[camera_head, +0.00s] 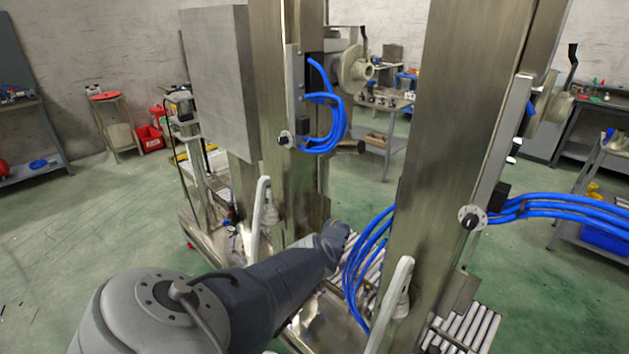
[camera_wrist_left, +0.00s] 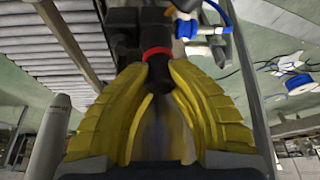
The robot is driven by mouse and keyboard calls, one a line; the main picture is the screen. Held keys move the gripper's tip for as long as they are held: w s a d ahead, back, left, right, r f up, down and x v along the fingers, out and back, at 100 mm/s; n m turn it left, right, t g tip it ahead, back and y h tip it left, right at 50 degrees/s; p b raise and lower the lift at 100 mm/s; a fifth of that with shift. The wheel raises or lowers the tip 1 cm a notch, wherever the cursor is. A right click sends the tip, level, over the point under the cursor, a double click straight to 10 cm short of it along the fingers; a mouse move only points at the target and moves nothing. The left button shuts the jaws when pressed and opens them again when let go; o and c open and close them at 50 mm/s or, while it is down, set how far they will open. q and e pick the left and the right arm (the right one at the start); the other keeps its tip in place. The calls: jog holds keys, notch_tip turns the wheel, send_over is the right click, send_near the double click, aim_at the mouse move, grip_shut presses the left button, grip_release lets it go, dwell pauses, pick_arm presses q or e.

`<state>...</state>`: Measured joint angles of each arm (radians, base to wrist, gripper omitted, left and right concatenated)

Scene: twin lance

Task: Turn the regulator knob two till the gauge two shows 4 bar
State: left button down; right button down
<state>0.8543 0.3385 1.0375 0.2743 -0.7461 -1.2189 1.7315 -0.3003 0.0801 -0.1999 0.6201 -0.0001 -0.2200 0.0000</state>
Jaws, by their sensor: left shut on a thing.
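In the left wrist view, the yellow ribbed fingers of my left gripper (camera_wrist_left: 158,84) are closed around a dark knob (camera_wrist_left: 160,69) with a red ring above it. The knob's end lies between the fingertips. It appears to be a regulator knob; no number on it is readable. In the head view my left arm reaches from the bottom left to the middle, its far end by the blue hoses; the fingers and knob are hidden there. No gauge face or needle is readable in either view. My right gripper is in neither view.
Steel posts (camera_head: 440,130) stand close to my arm. Blue hoses (camera_head: 362,262) hang beside its far end. White upright levers (camera_head: 391,305) stand near the front post. A slatted roller bed (camera_head: 470,327) lies low at right. Green floor (camera_head: 90,240) is open at left.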

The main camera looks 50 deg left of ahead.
pick_arm(q)
jog(key=shift+s+a+r, duration=0.1)
jog(key=shift+a+r, duration=0.1)
jog(key=shift+a, duration=0.2)
jog(key=c, duration=1.4)
grip_release()
jog(key=shift+s, duration=0.1)
jog(key=shift+o, duration=0.2)
jog(key=shift+d+f, duration=0.15)
jog(key=shift+w+d, duration=0.15)
jog(key=shift+w, duration=0.05)
jog(key=shift+w+d+r, duration=0.2)
jog(key=shift+w+r, duration=0.05)
jog(key=shift+r, duration=0.3)
jog(key=shift+v, duration=1.1)
jog(key=s+v, duration=0.1)
jog(key=v, duration=0.7)
jog(key=shift+w+r, duration=0.25)
jog(key=shift+r, duration=0.05)
jog(key=shift+s+a, duration=0.1)
